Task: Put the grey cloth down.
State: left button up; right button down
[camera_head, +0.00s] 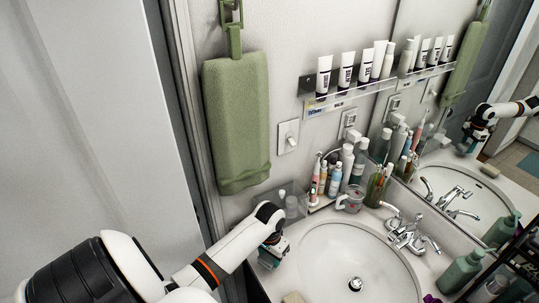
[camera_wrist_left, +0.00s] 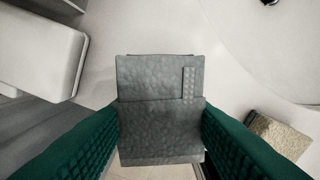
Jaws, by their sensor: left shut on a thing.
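The grey cloth (camera_wrist_left: 160,128) shows in the left wrist view as a folded, textured rectangle with a small ribbed patch. It lies between the two green finger pads of my left gripper (camera_wrist_left: 160,145), which is shut on it. In the head view my left gripper (camera_head: 271,252) points down at the counter's left end, left of the sink. The cloth cannot be made out in that view. In the wrist view, pale counter (camera_wrist_left: 165,30) shows beyond the cloth and a strip of floor shows below it. I cannot tell whether the cloth touches the counter. My right gripper is not in view.
The white sink (camera_head: 340,262) and chrome tap (camera_head: 410,235) are to the right. A tan sponge (camera_wrist_left: 275,135) lies on the counter beside the gripper. A clear box (camera_head: 292,200) and several bottles (camera_head: 335,178) stand behind. A green towel (camera_head: 237,120) hangs on the wall.

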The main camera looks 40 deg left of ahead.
aim_at(270, 257)
pick_arm(q)
notch_tip(270, 257, down, 3)
jog(key=shift+w+f+p, duration=0.1)
jog(key=shift+f+p, duration=0.05)
jog(key=shift+p, duration=0.15)
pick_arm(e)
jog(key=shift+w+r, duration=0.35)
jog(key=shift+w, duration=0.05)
pick_arm(q)
jog(key=shift+f, duration=0.1)
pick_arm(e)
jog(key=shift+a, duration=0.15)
pick_arm(q)
jog(key=o, duration=0.9)
jog(key=shift+f, duration=0.1)
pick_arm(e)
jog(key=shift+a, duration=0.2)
pick_arm(q)
notch_tip(270, 257, up, 12)
jog(key=shift+r+b, duration=0.2)
jog(key=shift+b, duration=0.65)
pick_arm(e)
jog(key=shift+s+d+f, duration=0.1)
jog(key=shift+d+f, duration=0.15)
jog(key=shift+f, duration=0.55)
